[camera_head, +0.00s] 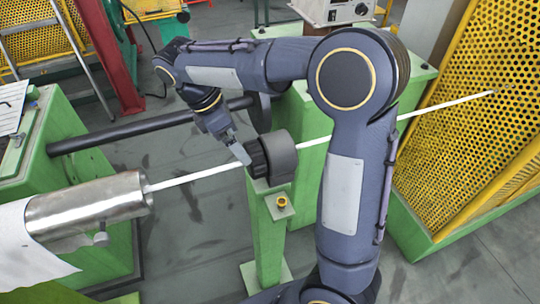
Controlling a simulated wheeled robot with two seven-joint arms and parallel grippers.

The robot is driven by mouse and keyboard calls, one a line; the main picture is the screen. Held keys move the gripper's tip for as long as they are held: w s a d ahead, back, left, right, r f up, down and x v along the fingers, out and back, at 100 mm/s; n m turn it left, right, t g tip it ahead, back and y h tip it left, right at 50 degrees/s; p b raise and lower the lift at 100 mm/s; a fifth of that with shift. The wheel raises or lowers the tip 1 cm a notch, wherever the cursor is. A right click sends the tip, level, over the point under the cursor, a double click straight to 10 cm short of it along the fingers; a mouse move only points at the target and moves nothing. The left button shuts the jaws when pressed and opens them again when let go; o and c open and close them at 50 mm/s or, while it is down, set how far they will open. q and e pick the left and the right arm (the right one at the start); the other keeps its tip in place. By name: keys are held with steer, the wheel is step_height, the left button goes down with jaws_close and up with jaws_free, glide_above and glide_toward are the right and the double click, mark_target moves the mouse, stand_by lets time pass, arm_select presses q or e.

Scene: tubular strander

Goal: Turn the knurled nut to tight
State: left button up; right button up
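The knurled nut (258,159) is a dark ribbed ring on the left face of a dark grey round holder (281,156). The holder sits on top of a green post (268,228). My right arm rises from the bottom, bends at the top and reaches down from the left to the nut. My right gripper (241,153) is at the nut's left edge, its grey fingers pointing down and right. Whether the fingers touch or grip the nut, and whether they are open, cannot be made out. My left gripper is not in view.
A white rod (200,176) runs from a steel cylinder (95,208) at left through the holder toward a yellow perforated guard (465,140) at right. A dark bar (120,133) crosses behind. A small brass-coloured part (282,202) sits on the post's ledge.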

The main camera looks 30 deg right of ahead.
mark_target(252, 158)
steer(key=x, duration=0.7)
steer(key=shift+s+d+f+p, duration=0.2)
steer(key=shift+d+f+p, duration=0.1)
steer(key=shift+d, duration=0.05)
steer(key=c, duration=0.9)
